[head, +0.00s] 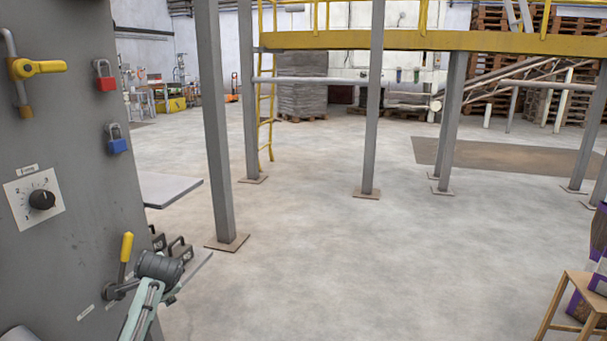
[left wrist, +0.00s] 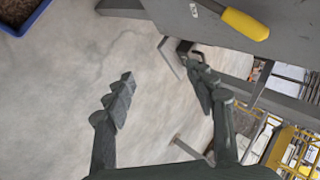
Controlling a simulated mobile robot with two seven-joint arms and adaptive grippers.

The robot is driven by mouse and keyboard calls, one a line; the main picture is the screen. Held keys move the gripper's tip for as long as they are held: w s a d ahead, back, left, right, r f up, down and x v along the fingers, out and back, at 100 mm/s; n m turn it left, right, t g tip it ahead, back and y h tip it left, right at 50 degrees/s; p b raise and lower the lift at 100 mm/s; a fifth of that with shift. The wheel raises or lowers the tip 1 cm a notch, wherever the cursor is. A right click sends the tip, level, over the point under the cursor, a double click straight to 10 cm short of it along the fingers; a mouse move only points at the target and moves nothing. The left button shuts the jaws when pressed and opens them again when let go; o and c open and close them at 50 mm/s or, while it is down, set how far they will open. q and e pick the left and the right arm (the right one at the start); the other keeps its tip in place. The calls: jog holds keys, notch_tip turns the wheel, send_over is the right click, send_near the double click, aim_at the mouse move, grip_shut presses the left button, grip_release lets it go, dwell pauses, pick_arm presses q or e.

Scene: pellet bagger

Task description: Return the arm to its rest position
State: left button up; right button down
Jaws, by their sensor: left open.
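My left arm shows at the bottom left of the head view, with its dark wrist end (head: 160,268) in front of the grey machine panel. Its fingers cannot be made out there. In the left wrist view my left gripper (left wrist: 160,92) is open and empty, its two dark ridged fingers spread over bare floor. A lever with a yellow handle (head: 127,247) stands upright on the panel, close beside the wrist end in the picture. A yellow handle (left wrist: 245,24) also shows in the left wrist view, beyond the right-hand finger and apart from it. My right gripper is out of view.
The grey panel (head: 85,190) fills the left side, bearing a dial (head: 42,199), a red padlock (head: 105,83) and a blue padlock (head: 117,145). Dark weights (head: 180,249) sit behind my wrist. A wooden stool (head: 570,305) stands bottom right. The middle floor is clear.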

pick_arm(q)
jog(key=s+d+f+n+g+h, duration=0.1)
jog(key=s+d+f+n, duration=0.1)
jog(key=s+f, duration=1)
jog(key=s+d+f+n+g+h, duration=0.2)
jog(key=s+f, duration=1.1)
jog(key=f, duration=0.2)
jog(key=shift+s+d+f+n+g, duration=0.25)
jog(key=shift+f+n+g, duration=0.05)
jog(key=shift+n, duration=0.1)
jog(key=s+f, duration=0.1)
jog(key=s, duration=0.2)
jog(key=s+d+f+n+g, duration=0.1)
jog(key=s+f, duration=0.1)
jog(key=s, duration=0.2)
jog(key=s+f+n+h, duration=0.1)
jog(key=s+f, duration=0.1)
jog(key=s, duration=0.2)
jog(key=shift+s+d, duration=0.15)
jog(key=shift+d, duration=0.2)
jog(key=shift+c, duration=0.4)
